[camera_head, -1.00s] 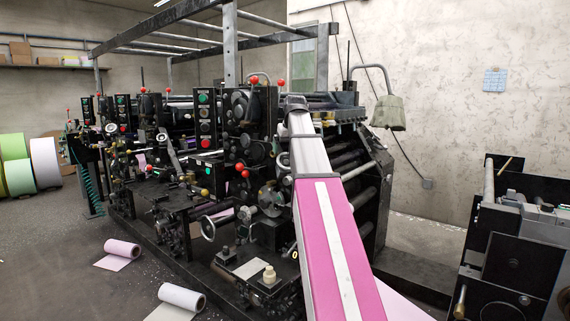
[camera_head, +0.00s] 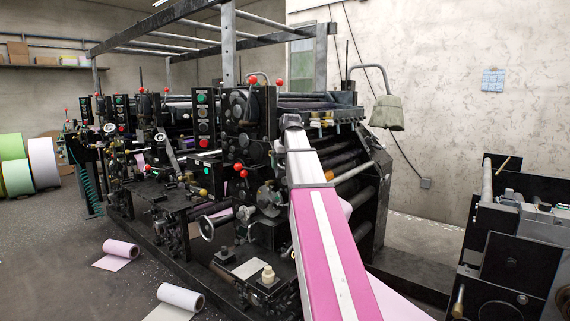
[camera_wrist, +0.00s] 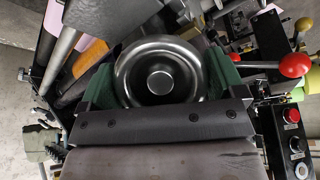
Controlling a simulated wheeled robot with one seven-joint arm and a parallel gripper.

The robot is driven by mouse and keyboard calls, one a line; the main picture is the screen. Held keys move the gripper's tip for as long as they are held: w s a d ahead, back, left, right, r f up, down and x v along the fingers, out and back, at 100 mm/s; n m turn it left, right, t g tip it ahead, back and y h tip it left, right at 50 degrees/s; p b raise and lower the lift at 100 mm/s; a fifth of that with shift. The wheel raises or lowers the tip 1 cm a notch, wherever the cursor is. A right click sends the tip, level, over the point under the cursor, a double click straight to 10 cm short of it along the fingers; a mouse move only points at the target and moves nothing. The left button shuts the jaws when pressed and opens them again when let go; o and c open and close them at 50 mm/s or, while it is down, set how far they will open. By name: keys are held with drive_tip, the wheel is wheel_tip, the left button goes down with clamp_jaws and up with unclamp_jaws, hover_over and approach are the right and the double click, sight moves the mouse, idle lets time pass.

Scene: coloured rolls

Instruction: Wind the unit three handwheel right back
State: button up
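In the wrist view a round, shiny dark metal handwheel (camera_wrist: 138,70) with a bright hub faces the camera. My gripper (camera_wrist: 161,88) has its two green-padded fingers spread wide, one on each side of the wheel. The wheel's rim lies very close to both pads; I cannot tell whether they touch it. In the head view my gripper (camera_head: 290,121) is at the upper right end of the press (camera_head: 262,150), by the nearest printing unit. There my arm hides the wheel between the fingers.
A red ball knob (camera_wrist: 295,65) and a yellow ball knob (camera_wrist: 302,25) stand right of my gripper, near a push-button box (camera_wrist: 292,140). Rollers lie to its left. A pink roll (camera_head: 121,248) and a white roll (camera_head: 181,297) lie on the floor.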

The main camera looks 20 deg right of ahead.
drive_tip(key=shift+n+h, duration=0.7)
drive_tip(key=shift+n, duration=0.6)
drive_tip(key=o, duration=0.7)
drive_tip(key=shift+c, duration=0.2)
drive_tip(key=shift+r, duration=0.1)
drive_tip(key=v, duration=1)
drive_tip(key=shift+s+r, duration=0.15)
drive_tip(key=shift+r, duration=0.15)
